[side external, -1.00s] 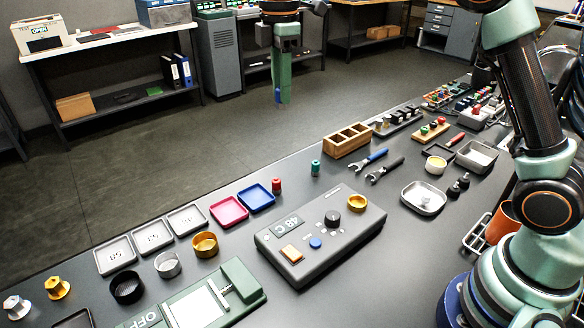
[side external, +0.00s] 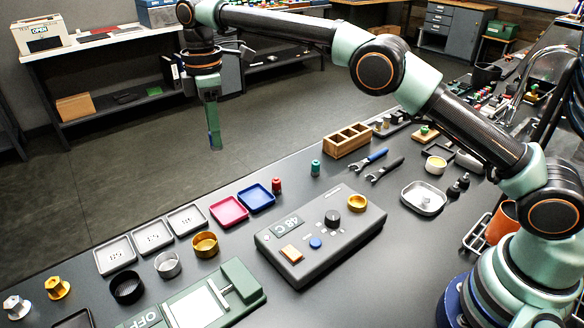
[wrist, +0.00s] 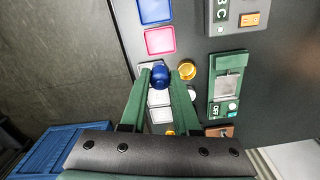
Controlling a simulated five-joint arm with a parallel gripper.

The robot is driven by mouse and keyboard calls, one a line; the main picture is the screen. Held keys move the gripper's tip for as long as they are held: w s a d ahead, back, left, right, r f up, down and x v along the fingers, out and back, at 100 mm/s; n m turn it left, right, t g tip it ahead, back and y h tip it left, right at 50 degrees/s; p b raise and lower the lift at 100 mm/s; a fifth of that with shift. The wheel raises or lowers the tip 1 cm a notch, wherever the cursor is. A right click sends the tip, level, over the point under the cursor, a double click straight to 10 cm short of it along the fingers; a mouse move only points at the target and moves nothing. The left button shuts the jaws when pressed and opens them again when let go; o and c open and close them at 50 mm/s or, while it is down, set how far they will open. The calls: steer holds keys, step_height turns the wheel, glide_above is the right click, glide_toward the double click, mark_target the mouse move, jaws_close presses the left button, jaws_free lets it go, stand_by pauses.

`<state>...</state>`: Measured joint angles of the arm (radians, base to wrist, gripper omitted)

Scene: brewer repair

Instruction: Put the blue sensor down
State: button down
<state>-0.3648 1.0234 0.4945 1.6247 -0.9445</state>
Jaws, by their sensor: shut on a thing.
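My gripper (side external: 214,140) hangs in the air past the far edge of the bench in the side view, pointing down. In the wrist view, my gripper (wrist: 160,80) is shut on the blue sensor (wrist: 160,76), a small round-topped piece between the green fingertips. The sensor is hard to make out in the side view. In the wrist view it overlaps the grey trays. The blue tray (side external: 256,198), pink tray (side external: 229,211) and a row of grey trays (side external: 186,220) lie flat on the bench; no sensor shows in them.
A red sensor (side external: 277,185) and a green sensor (side external: 315,167) stand behind the grey control box (side external: 350,232). A gold cup (side external: 205,244), silver cup (side external: 168,264) and black ring (side external: 126,287) stand before the trays. The wooden rack (side external: 347,141) is farther right.

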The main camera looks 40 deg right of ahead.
step_height(320, 180, down, 18)
steer(key=shift+f, duration=0.1)
stand_by(0.5)
steer(key=shift+f, duration=0.1)
steer(key=c, duration=0.7)
jaws_free()
steer(key=shift+o, duration=0.2)
